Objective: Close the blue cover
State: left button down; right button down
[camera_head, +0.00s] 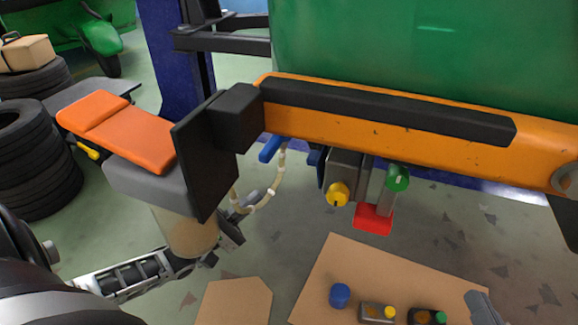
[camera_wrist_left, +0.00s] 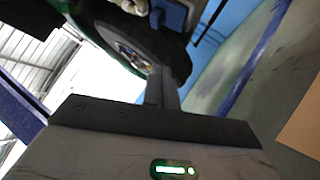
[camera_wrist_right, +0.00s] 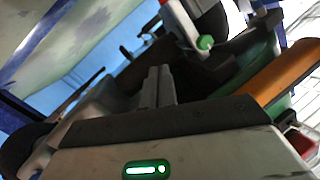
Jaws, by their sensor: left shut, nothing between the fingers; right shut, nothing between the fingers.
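A blue flap (camera_head: 271,148) juts out at a tilt below the orange beam (camera_head: 400,135), beside a pale hose (camera_head: 275,190); I take it to be the blue cover, standing open. A blue part (camera_wrist_left: 172,16) also shows at the top of the left wrist view, above my fingers. My left gripper (camera_head: 232,232) is low and left of the flap, apart from it and partly hidden behind the hose. Its fingers (camera_wrist_left: 161,88) are shut and empty. My right gripper (camera_head: 482,303) is at the lower right, over the cardboard; its fingers (camera_wrist_right: 158,86) are shut and empty.
Yellow (camera_head: 337,194), green (camera_head: 397,177) and red (camera_head: 373,218) parts hang under the beam, right of the flap. Cardboard (camera_head: 330,265) on the floor carries a blue cap (camera_head: 340,295) and small parts. Stacked tires (camera_head: 40,165) stand at left.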

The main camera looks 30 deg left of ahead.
pick_arm(q)
jog(key=w+d+r+n+h+b, duration=0.1)
jog(key=w+d+r, duration=0.3)
jog(key=w, duration=0.3)
jog(key=shift+w+r+n+g+b, duration=0.2)
jog(key=shift+r+n+g+b, duration=0.1)
jog(key=shift+n+b, duration=0.1)
pick_arm(e)
jog(key=shift+s+a+r+y, duration=0.15)
jog(key=shift+a+r+y, duration=0.15)
jog(key=shift+a+r, duration=0.15)
